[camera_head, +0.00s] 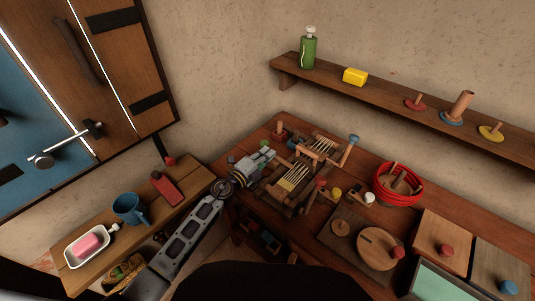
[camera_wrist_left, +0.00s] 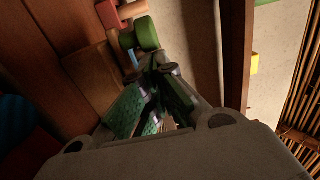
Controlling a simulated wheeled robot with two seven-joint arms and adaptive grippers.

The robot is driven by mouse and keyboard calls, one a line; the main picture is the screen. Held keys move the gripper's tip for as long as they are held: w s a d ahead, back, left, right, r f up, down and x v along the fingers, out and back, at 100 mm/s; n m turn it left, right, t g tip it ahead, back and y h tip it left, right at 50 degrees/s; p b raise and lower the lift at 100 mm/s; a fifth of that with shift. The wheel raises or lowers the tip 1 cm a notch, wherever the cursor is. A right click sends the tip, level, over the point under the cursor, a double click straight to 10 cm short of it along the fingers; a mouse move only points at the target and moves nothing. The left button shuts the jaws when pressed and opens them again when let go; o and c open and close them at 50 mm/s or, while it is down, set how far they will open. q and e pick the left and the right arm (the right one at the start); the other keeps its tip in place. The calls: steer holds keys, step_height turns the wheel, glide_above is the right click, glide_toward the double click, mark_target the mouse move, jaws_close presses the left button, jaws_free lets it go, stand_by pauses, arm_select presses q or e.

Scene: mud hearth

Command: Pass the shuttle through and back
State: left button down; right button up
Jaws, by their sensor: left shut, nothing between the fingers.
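A small wooden loom (camera_head: 294,179) with pale warp threads stands on the table in the head view. My left gripper (camera_head: 268,154) is at its left side, pointing toward it, shut and empty. In the wrist view the green-padded fingers of my left gripper (camera_wrist_left: 163,70) are close to a green round piece (camera_wrist_left: 146,33) beside wooden parts; I cannot tell whether they touch. I cannot make out which piece is the shuttle; it may be hidden by the gripper or the loom frame. My right gripper is not in view.
A red-rimmed basket (camera_head: 398,201) and a dark board with wooden discs (camera_head: 353,256) lie right of the loom. A wall shelf (camera_head: 400,102) runs behind. A side bench (camera_head: 178,205) at the left holds a blue mug (camera_head: 128,209) and a white dish (camera_head: 68,259).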

arm_select(q)
steer(key=shift+v, duration=3.55)
steer(key=shift+r, duration=0.1)
